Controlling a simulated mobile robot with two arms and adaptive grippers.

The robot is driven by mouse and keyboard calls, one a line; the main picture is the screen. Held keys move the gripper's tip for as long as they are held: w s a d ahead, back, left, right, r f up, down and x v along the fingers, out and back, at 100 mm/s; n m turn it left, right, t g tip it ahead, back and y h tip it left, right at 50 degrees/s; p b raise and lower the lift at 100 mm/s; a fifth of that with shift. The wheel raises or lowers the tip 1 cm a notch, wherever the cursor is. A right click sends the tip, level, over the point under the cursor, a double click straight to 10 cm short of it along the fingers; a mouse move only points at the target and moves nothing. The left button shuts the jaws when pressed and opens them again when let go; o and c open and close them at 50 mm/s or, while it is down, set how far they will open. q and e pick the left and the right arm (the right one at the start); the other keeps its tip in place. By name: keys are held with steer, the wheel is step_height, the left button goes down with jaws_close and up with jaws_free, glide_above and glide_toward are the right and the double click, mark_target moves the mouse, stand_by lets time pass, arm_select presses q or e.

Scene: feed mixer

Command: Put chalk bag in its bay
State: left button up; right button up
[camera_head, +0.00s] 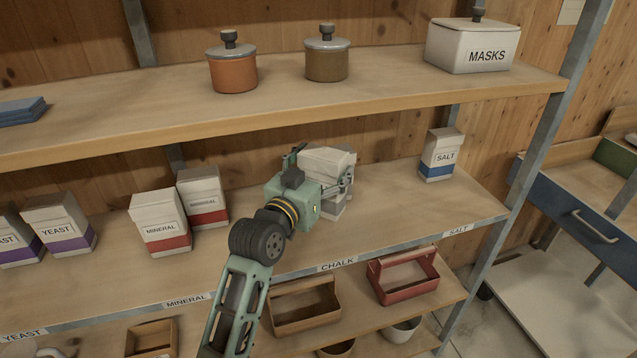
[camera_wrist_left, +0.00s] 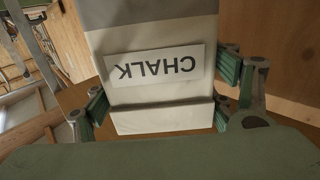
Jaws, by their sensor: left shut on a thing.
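My left gripper (camera_head: 325,176) is shut on the chalk bag (camera_head: 328,158), a pale bag with a CHALK label, over the middle shelf. In the left wrist view the label on the chalk bag (camera_wrist_left: 158,72) appears upside down and the fingers press on both sides. The chalk bay is the stretch of shelf behind the CHALK label (camera_head: 338,265) on the front edge. A pale part shows below the gripper; I cannot tell whether it is the same bag or another. I cannot tell whether the held bag touches the shelf. My right gripper is not in view.
Mineral bags (camera_head: 160,222) stand to the left and a salt bag (camera_head: 440,156) to the right. The upper shelf (camera_head: 280,124) overhangs the back, with pots and a MASKS box (camera_head: 470,46). A red carrier (camera_head: 403,278) sits on the lower shelf. Shelf boards either side of my gripper are clear.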

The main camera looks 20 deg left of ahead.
arm_select(q)
steer(key=w+a+f, duration=0.2)
steer(key=w+f, duration=0.2)
steer(key=f, duration=0.3)
steer(key=shift+w+a+p, duration=0.3)
steer(key=shift+w+p, duration=0.05)
steer(key=shift+w, duration=0.05)
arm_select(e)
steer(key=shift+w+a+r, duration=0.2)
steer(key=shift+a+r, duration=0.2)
arm_select(q)
steer(key=shift+f, duration=0.1)
steer(key=o, duration=1.8)
steer(key=shift+s+f, duration=0.1)
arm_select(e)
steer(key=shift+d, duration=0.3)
arm_select(q)
steer(key=shift+o, duration=0.2)
